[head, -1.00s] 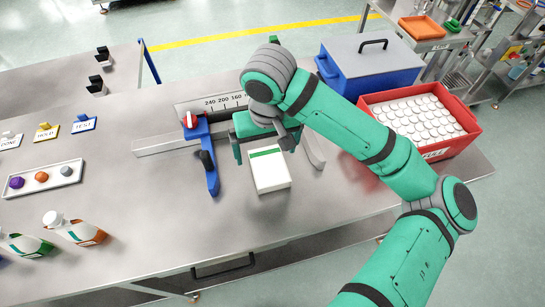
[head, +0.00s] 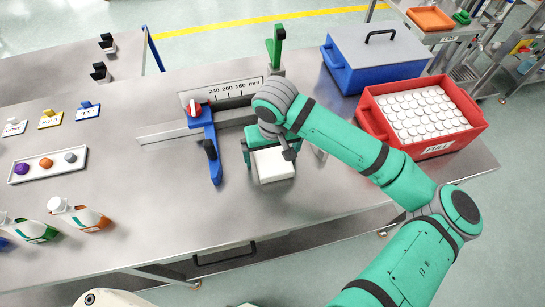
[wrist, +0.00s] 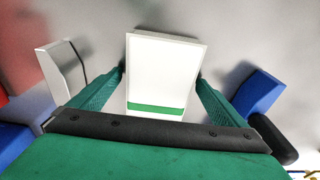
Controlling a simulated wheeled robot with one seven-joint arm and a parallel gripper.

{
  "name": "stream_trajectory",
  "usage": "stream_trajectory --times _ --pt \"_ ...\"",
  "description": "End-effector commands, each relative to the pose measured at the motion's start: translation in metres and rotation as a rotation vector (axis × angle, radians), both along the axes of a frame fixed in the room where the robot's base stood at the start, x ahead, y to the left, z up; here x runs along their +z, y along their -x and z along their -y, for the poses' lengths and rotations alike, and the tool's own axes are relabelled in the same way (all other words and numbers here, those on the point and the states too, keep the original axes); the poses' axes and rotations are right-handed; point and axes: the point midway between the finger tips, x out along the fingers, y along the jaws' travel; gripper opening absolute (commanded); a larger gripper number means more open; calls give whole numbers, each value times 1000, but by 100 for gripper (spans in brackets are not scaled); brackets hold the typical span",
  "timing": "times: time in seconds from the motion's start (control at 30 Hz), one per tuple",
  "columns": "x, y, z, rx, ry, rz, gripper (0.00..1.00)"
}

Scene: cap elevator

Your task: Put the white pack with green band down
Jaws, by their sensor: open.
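The white pack with green band (wrist: 160,68) lies flat in the wrist view, between my fingers, its green band toward my palm. In the head view the pack (head: 273,166) is on the steel table in front of the measuring rail, with its band hidden under my gripper (head: 262,150). My gripper (wrist: 160,80) is open in the wrist view. Its left finger is close to the pack's edge, and so is the right one; I cannot tell whether either touches.
A blue stop with a dark knob (head: 212,150) stands left of the pack on the scale rail (head: 165,137). A red crate of white caps (head: 440,146) and a blue lidded box (head: 370,75) are right.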

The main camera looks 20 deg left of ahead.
Motion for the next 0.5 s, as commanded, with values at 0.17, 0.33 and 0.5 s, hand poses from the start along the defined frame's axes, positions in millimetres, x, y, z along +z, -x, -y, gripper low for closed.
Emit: stream_trajectory --times 0.17,0.33,0.5 --pt "-2 0 1 -2 0 0 96" --pt "-1 -1 2 -4 0 0 72" --pt "-1 -1 2 -4 0 1 37"
